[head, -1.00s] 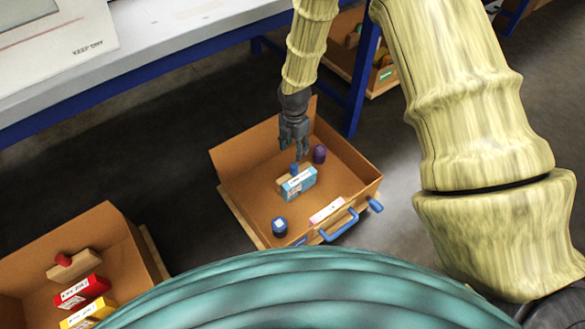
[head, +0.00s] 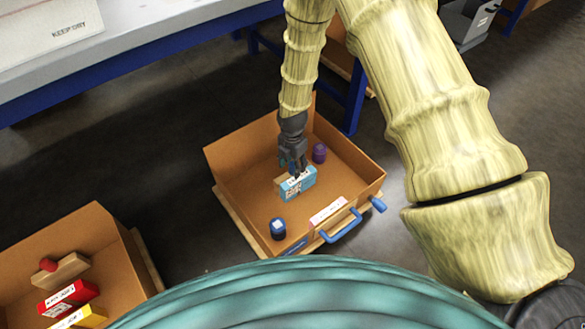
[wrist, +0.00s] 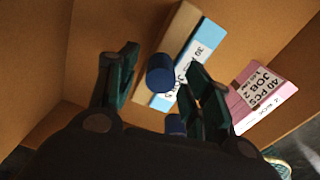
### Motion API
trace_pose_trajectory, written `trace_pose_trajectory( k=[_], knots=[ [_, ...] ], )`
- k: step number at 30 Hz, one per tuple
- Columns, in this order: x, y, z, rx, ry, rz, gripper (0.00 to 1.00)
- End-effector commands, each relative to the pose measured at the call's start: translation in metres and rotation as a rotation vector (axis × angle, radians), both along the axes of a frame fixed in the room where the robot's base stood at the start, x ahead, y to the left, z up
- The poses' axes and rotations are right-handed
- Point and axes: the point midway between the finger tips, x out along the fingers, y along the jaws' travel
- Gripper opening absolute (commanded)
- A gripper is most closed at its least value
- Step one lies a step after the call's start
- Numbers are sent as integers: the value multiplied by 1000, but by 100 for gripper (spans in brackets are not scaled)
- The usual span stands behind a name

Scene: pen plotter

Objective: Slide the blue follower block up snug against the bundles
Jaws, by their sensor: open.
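The follower is a wooden block (head: 281,184) with a blue knob, inside an open brown box. In the wrist view the block (wrist: 180,30) and its round blue knob (wrist: 160,74) show clearly. A light blue bundle (head: 303,188) with a white label lies along the block's right side; it also shows in the wrist view (wrist: 206,43). I cannot tell whether a thin gap separates them. My gripper (head: 293,168) points down at the block. Its open fingers stand either side of the knob, which my gripper mostly hides in the head view.
A purple container (head: 319,153) and a dark blue one (head: 278,228) stand in the box (head: 228,158). A second box (head: 110,245) at left holds a red-knobbed block, red and yellow bundles.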

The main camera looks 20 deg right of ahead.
Motion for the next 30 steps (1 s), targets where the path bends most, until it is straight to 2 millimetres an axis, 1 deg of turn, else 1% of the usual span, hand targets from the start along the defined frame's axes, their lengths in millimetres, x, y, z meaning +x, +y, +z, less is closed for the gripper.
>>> trace_pose_trajectory(
  k=[1, 3, 13, 14, 18, 20, 21, 22, 26, 30],
  knots=[
    [0, 0, -5, 0, 0, 0, 49],
    [0, 0, -7, 0, 0, -1, 49],
    [0, 0, -9, 0, 0, -1, 49],
    [0, 0, -9, 0, 0, -1, 46],
    [0, 0, -9, 0, 0, -1, 20],
    [0, 0, -9, 0, 0, -1, 9],
    [0, 0, -9, 0, 0, -1, 2],
    [0, 0, -9, 0, 0, -1, 0],
    [0, 0, -8, 0, 0, 0, 0],
    [-9, -4, -6, -2, 3, 1, 0]
  ],
)
